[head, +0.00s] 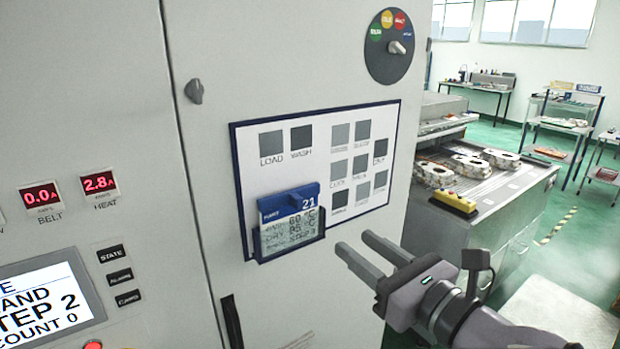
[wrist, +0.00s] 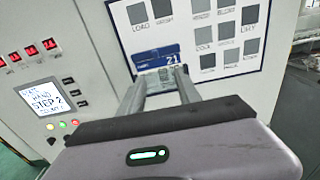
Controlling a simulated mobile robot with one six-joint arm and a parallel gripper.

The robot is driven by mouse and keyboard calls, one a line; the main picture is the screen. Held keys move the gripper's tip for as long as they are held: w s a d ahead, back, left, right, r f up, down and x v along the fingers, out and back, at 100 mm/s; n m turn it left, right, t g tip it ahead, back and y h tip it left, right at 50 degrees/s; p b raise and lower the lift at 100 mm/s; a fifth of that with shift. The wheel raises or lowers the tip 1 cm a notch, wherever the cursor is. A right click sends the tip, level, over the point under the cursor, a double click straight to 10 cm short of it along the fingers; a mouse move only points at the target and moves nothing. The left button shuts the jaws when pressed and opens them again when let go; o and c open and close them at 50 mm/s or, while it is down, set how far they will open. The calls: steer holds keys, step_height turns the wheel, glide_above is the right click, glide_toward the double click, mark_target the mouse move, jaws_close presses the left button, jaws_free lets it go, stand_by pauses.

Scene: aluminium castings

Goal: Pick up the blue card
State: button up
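The blue card (head: 288,203) stands in a small dark holder (head: 290,240) on the white panel of the machine door. The card's top part shows with the number 21, and its lower part is behind a printed label on the holder's front. My gripper (head: 362,255) is to the right of the holder and apart from it in the head view. Its two fingers are spread and nothing is between them. In the wrist view the blue card (wrist: 156,58) shows just beyond the tips of my open gripper (wrist: 160,78).
The white panel (head: 375,120) carries several grey squares. A door handle (head: 231,322) sticks out below left of the holder, and a knob (head: 194,91) sits above. A bench with castings (head: 470,165) stands behind my arm at right.

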mark_target(300, 207)
steer(key=p+x, duration=0.2)
steer(key=x, duration=0.3)
steer(key=p+x, duration=0.3)
steer(key=x, duration=0.3)
steer(key=a+p+x, duration=0.1)
steer(key=p+x, duration=0.2)
steer(key=x, duration=0.2)
steer(key=shift+s+a+f, duration=0.1)
steer(key=shift+s+a, duration=0.05)
steer(key=shift+s, duration=0.25)
steer(key=shift+c, duration=1.3)
jaws_close()
